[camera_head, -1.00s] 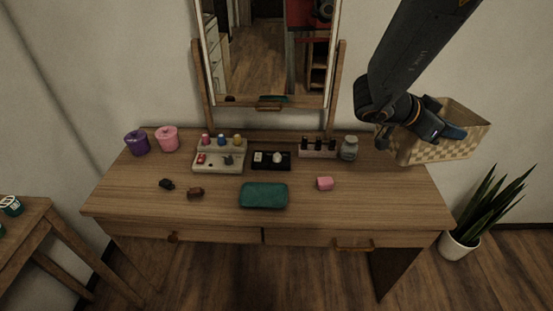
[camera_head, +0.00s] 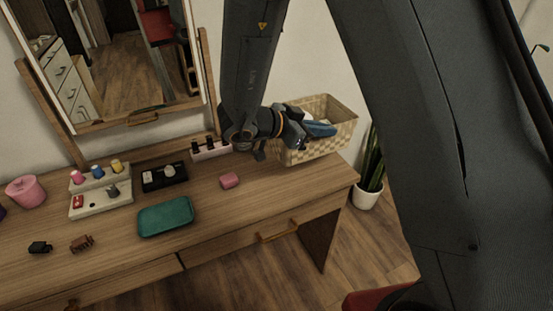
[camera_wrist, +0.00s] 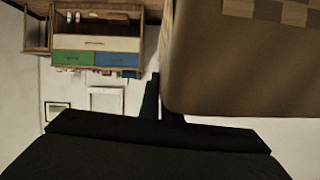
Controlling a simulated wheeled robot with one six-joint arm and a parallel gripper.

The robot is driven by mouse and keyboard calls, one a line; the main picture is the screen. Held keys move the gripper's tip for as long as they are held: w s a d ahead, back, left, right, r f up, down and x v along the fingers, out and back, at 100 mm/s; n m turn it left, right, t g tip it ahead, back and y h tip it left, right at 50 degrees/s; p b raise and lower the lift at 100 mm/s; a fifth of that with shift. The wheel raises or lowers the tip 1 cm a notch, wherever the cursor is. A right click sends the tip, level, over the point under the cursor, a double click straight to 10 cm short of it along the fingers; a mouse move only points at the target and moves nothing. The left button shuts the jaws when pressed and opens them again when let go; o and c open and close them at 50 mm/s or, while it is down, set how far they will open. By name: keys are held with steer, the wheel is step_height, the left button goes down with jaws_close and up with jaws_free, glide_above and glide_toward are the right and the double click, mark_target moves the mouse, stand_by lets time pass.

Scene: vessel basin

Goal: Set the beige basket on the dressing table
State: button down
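The beige woven basket (camera_head: 335,140) hangs at the back right end of the dressing table (camera_head: 215,215) in the head view. My gripper (camera_head: 300,132) is at the basket's left side and seems shut on its rim; the fingertips are partly hidden. Something blue and white (camera_head: 318,129) shows at the basket's opening; I cannot tell what it is. The basket's base overlaps the tabletop's right end in the picture, and I cannot tell whether it touches. In the wrist view the basket's wall (camera_wrist: 240,70) fills the upper right.
A teal tray (camera_head: 166,216), a pink block (camera_head: 229,180), a black tray (camera_head: 164,177), a bottle rack (camera_head: 210,150) and a pale stand (camera_head: 100,200) occupy the tabletop. A mirror (camera_head: 110,60) stands behind. A potted plant (camera_head: 366,195) is on the floor at right. The tabletop's right front is bare.

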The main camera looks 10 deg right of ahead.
step_height(320, 180, down, 10)
steer(key=p, duration=0.1)
stand_by(0.4)
steer(key=shift+f, duration=0.1)
steer(key=c, duration=2)
jaws_free()
